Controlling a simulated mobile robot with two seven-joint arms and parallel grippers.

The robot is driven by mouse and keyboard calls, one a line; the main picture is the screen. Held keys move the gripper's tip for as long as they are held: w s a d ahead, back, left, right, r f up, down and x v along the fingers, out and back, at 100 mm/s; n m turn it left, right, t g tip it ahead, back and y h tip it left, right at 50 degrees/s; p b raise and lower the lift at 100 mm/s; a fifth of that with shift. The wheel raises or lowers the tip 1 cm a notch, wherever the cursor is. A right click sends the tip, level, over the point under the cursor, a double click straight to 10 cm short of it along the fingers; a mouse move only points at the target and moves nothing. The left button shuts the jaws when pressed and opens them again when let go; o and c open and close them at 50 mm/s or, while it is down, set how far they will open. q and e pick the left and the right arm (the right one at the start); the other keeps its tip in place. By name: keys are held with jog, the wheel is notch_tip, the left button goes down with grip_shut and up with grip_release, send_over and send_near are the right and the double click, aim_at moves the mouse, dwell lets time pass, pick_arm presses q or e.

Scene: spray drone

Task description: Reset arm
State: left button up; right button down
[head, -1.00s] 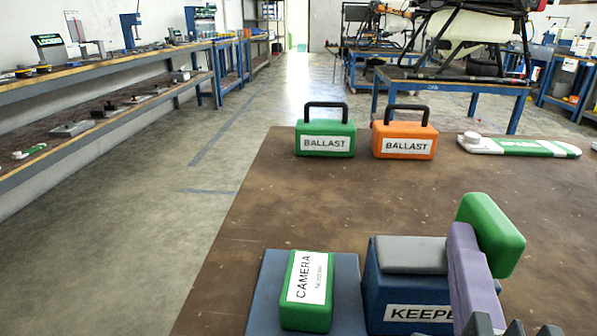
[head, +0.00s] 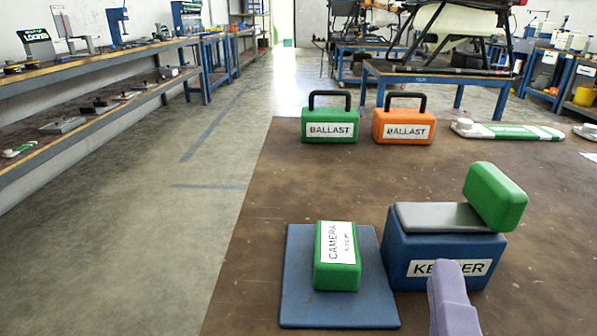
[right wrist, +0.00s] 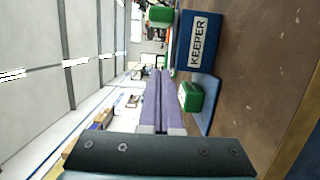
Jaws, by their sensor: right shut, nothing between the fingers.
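My right gripper (head: 453,298) shows as purple fingers at the bottom of the head view, in front of the blue KEEPER box (head: 445,240). In the right wrist view its two purple fingers (right wrist: 158,85) lie together, shut and empty. The KEEPER box has a grey pad (head: 440,217) on top. A green block (head: 495,196) sits tilted at the pad's right end. Left of the box, a green CAMERA block (head: 338,256) lies on a flat blue mat (head: 300,300). My left gripper is not in view.
A green BALLAST case (head: 330,124) and an orange BALLAST case (head: 404,125) stand at the table's far edge. A green-and-white drone arm (head: 510,132) lies to their right. The middle of the brown table (head: 300,190) is clear. Shelves line the left wall.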

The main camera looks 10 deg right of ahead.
jog(key=shift+s+a, duration=0.25)
jog(key=shift+s, duration=0.05)
